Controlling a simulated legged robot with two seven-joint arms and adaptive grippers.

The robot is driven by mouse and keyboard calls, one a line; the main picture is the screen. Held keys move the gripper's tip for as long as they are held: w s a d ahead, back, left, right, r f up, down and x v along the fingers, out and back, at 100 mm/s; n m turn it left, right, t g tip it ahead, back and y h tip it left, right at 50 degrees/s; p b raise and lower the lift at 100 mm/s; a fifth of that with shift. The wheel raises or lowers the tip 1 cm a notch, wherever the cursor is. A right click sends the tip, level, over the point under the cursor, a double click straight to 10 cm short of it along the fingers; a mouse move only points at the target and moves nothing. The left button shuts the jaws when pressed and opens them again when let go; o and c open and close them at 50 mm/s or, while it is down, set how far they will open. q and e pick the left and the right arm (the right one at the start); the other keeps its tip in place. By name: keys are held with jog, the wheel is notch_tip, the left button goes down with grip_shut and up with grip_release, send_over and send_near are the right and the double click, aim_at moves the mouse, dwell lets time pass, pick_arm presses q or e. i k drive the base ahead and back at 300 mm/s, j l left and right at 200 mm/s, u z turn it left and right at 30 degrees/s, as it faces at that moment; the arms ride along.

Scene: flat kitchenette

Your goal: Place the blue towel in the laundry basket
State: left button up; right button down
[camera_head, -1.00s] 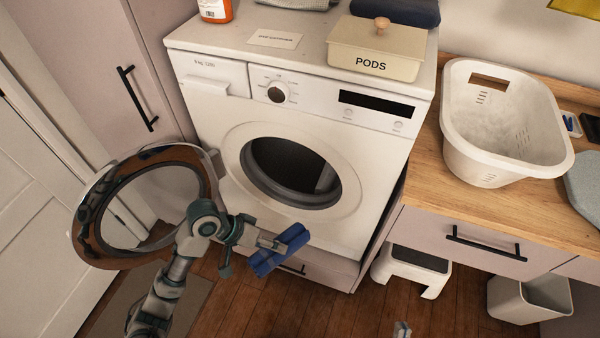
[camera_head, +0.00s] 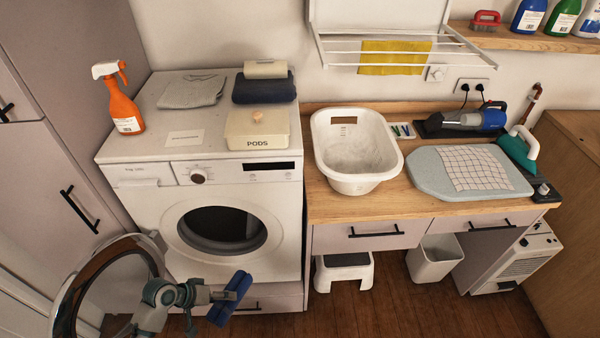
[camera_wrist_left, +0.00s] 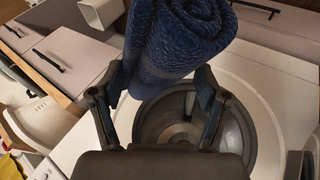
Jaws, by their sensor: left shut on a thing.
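The blue towel (camera_head: 230,298) is rolled up and held by my left gripper (camera_head: 226,296) in front of the washing machine's lower part. In the left wrist view the rolled blue towel (camera_wrist_left: 178,45) sits between the two fingers of my left gripper (camera_wrist_left: 160,95), which is shut on it. The white laundry basket (camera_head: 340,178) stands on the wooden counter, right of the washer, and looks empty. It is up and to the right of my left gripper, well apart from the towel. My right gripper does not show.
The washing machine (camera_head: 166,222) has its round door (camera_head: 84,275) open at the left. On top are a PODS box (camera_head: 257,142), an orange spray bottle (camera_head: 122,108) and folded cloths (camera_head: 192,92). An ironing board (camera_head: 430,176) lies right of the basket. A step stool (camera_head: 343,259) stands below.

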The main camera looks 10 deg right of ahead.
aim_at(359, 161)
jog(key=k+l, duration=0.1)
jog(key=l, duration=1.9)
jog(key=k+u, duration=0.05)
